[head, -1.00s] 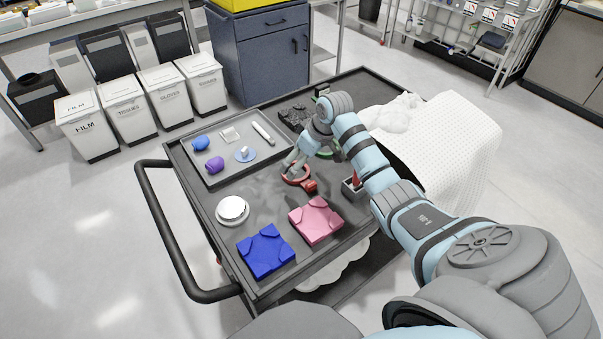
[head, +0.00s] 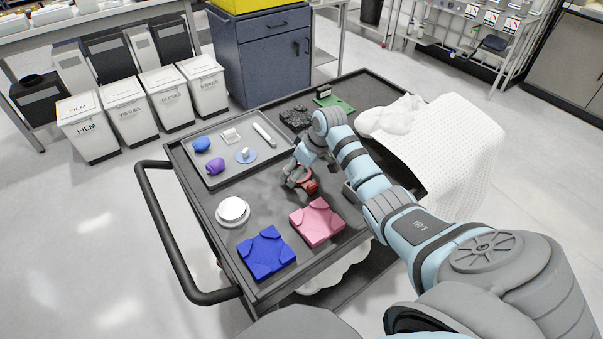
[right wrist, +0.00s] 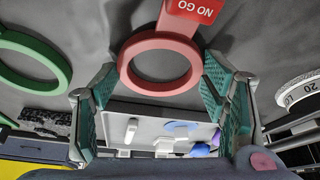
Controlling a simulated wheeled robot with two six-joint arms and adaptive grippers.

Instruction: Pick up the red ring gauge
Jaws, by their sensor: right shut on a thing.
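The red ring gauge (head: 311,187) lies on the dark cart top, partly hidden by my right gripper (head: 298,179) in the head view. In the right wrist view its ring (right wrist: 160,39) sits between the two green-padded fingers of my right gripper (right wrist: 160,72), with a red NO GO tag at the top. The right gripper is shut on the ring from its two sides. I cannot tell any gap between ring and cart. My left gripper is not in view.
A green ring (right wrist: 57,83) lies close beside in the wrist view. Blue (head: 265,252) and pink (head: 316,222) blocks and a white round disc (head: 233,210) are nearer the front. A grey tray (head: 216,181) holds small items. A white perforated cloth (head: 455,150) covers the right side.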

